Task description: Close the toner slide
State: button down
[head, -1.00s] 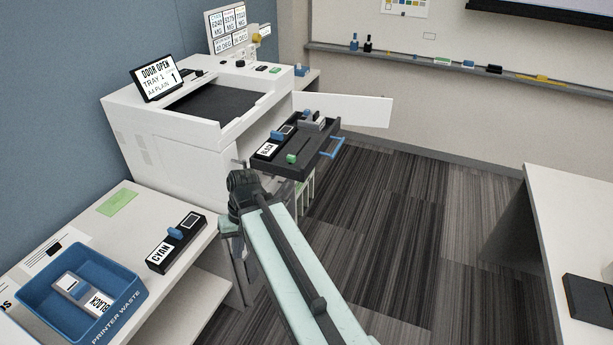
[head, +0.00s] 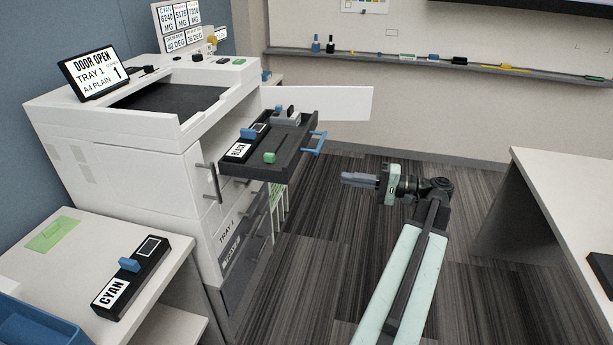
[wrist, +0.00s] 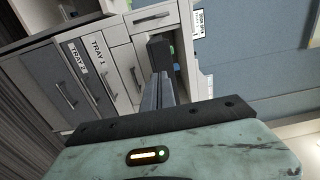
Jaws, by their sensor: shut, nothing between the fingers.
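The toner slide (head: 284,163) is a dark tray pulled out of the white printer (head: 150,125), with a blue handle (head: 316,143) on its outer end. A cartridge labelled BLACK (head: 245,143) and a green knob (head: 269,157) are on it. The printer's white door (head: 335,103) stands open behind the slide. My gripper (head: 345,178) is shut and empty, to the right of and nearer than the slide, pointing left and apart from it. In the wrist view the shut fingers (wrist: 161,88) point toward the printer front, and the dark slide end (wrist: 158,50) shows beyond them.
A side table (head: 60,270) at lower left carries a CYAN cartridge (head: 132,278) and a blue bin (head: 35,325). A white desk (head: 570,175) stands at the right. Striped carpet floor (head: 320,250) is open between printer and desk.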

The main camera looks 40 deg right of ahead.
aim_at(291, 171)
jog(key=x, duration=1.4)
jog(key=shift+a, duration=0.15)
jog(key=shift+a, duration=0.1)
jog(key=shift+w, duration=0.1)
